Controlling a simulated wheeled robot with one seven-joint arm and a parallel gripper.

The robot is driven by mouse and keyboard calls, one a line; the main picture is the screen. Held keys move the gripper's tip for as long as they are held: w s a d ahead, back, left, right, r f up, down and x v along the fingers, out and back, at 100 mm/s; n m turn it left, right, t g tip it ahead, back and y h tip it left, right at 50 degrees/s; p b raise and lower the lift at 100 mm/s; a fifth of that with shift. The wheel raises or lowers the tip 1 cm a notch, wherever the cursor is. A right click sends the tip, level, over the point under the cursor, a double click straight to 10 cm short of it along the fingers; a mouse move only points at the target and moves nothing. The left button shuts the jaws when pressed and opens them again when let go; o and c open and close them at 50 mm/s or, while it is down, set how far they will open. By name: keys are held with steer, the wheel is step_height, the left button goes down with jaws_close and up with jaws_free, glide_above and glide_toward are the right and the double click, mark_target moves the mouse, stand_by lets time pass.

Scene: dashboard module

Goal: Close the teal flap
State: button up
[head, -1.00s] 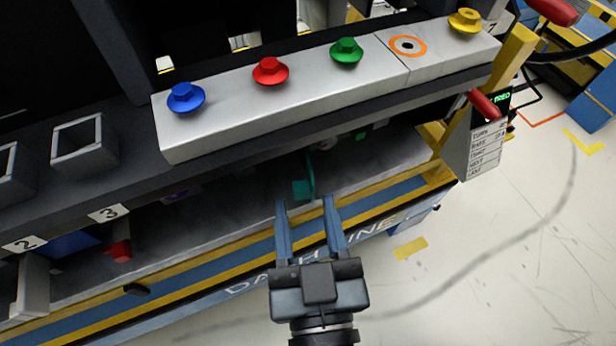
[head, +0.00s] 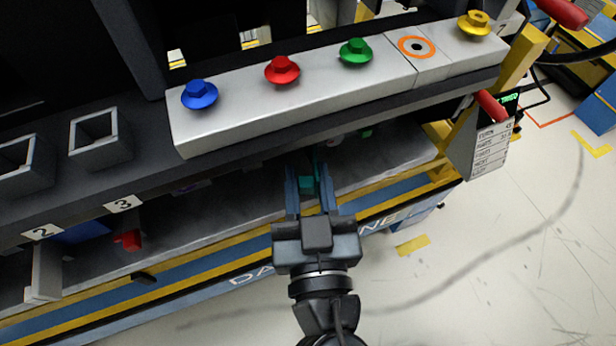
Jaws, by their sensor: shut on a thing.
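The teal flap (head: 307,185) shows in the head view as a small teal piece under the grey shelf with the coloured knobs. Most of it is hidden by the shelf edge and my fingers. My gripper (head: 306,172) reaches in under that shelf. Its two blue fingers stand on either side of the teal piece and are shut on it. I cannot tell the flap's angle or where its hinge is.
The grey shelf (head: 230,117) with blue, red, green and yellow knobs overhangs my fingers closely. A blue and yellow striped edge (head: 230,240) runs below my gripper. A red piece (head: 128,240) sits lower left. Open floor (head: 480,270) lies to the right.

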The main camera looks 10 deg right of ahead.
steer(key=shift+c, duration=1.3)
